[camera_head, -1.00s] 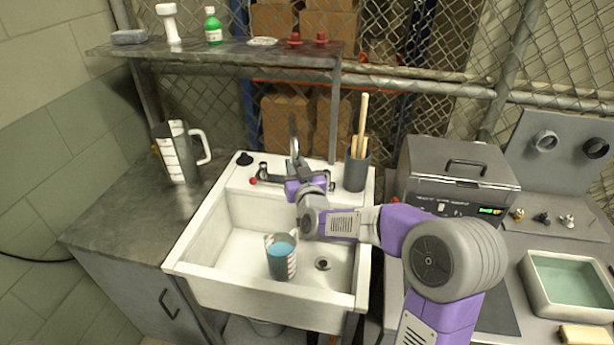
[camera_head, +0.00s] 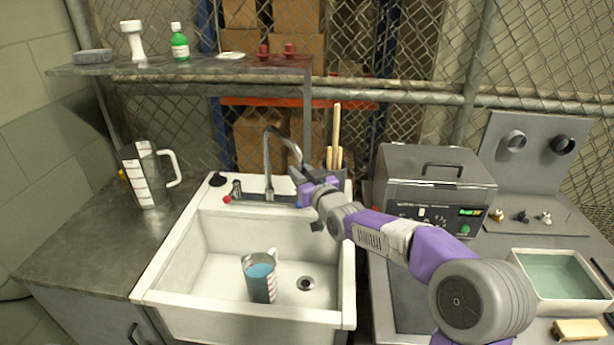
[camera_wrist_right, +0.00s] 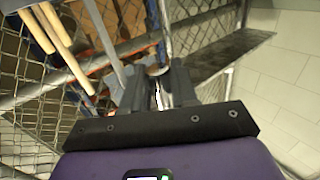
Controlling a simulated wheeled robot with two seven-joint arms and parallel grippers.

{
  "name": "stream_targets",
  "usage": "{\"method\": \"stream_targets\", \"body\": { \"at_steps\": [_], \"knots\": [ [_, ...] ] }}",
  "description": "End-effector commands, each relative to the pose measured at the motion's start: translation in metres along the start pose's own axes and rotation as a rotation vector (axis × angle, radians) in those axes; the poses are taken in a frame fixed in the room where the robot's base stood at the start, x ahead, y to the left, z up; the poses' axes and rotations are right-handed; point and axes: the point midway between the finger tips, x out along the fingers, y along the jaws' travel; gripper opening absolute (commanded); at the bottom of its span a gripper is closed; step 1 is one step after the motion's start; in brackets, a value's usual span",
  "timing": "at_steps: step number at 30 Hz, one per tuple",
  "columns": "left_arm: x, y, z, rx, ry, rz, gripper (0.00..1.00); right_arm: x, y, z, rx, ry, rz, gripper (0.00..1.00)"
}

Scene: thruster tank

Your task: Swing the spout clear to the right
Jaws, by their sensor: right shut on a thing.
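The spout (camera_head: 268,150) is a chrome gooseneck rising behind the sink (camera_head: 160,274). It arcs to the right, and its tip end is at my right gripper (camera_head: 300,176), over the sink's back right. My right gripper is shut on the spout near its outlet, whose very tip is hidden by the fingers. In the right wrist view the metal tube (camera_wrist_right: 166,30) runs down to the closed fingers (camera_wrist_right: 159,90). A measuring cup of blue liquid (camera_head: 261,280) stands in the basin, away from the spout. My left gripper is not in view.
A dark utensil holder with wooden handles (camera_head: 335,155) stands just behind and right of my right gripper. A grey heated box (camera_head: 436,170) stands further right. A large clear pitcher (camera_head: 145,180) is on the left counter. The shelf (camera_head: 190,66) runs above.

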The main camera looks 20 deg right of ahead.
Motion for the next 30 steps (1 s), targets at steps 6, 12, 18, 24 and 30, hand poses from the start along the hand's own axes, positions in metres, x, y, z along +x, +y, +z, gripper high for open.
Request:
{"method": "stream_targets", "body": {
  "at_steps": [6,12,18,24,30],
  "knots": [
    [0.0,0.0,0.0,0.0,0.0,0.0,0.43,0.001,0.0,-0.001,0.002,0.002,0.0,0.0],
    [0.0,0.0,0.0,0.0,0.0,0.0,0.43,0.001,0.001,-0.001,0.002,0.003,0.001,0.31],
    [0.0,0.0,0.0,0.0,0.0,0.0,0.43,0.001,0.001,-0.001,0.001,0.002,0.0,0.46],
    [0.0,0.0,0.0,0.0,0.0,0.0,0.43,-0.001,0.0,-0.001,0.0,0.002,-0.001,0.46],
    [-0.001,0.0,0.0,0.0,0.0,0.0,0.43,-0.021,0.001,-0.002,0.0,0.002,0.001,0.46]
  ]
}}
